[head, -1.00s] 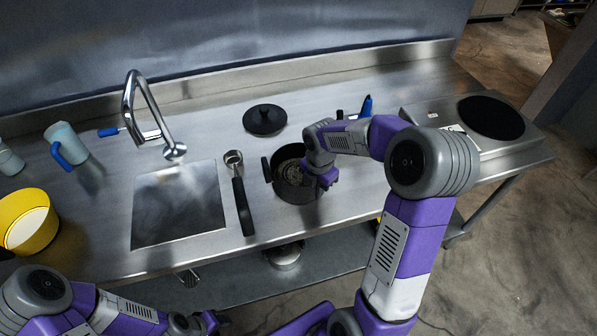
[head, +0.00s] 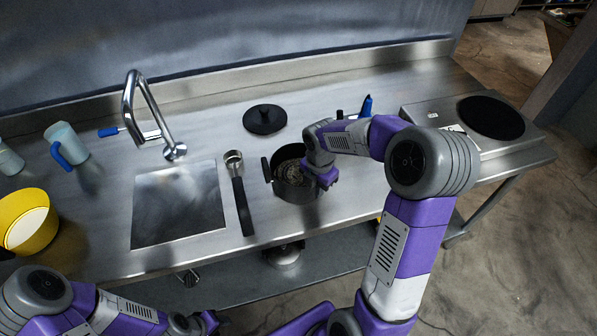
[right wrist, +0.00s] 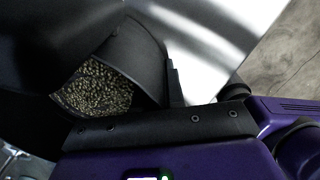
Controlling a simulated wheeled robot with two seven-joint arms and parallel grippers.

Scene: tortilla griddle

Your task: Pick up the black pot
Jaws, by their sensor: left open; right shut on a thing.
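The black pot (head: 292,192) stands on the steel counter right of the ladle-like tool, its free handle (head: 266,169) toward the left. It holds a grainy brownish filling, which also shows in the right wrist view (right wrist: 95,88). My right gripper (head: 325,179) is at the pot's right side, shut on it. The fingers hide the exact grip point, and I cannot tell if the pot is clear of the counter. In the right wrist view the pot's dark wall (right wrist: 140,60) is close to the gripper. My left gripper (head: 207,321) is open and empty, low in front of the counter.
A black lid (head: 265,119) lies behind the pot. A black-handled tool (head: 240,195) lies left of it, beside the sink area with its faucet (head: 135,100). A yellow bowl (head: 38,235) and a pale blue pitcher (head: 68,143) are far left. A hot plate (head: 490,118) stands at right.

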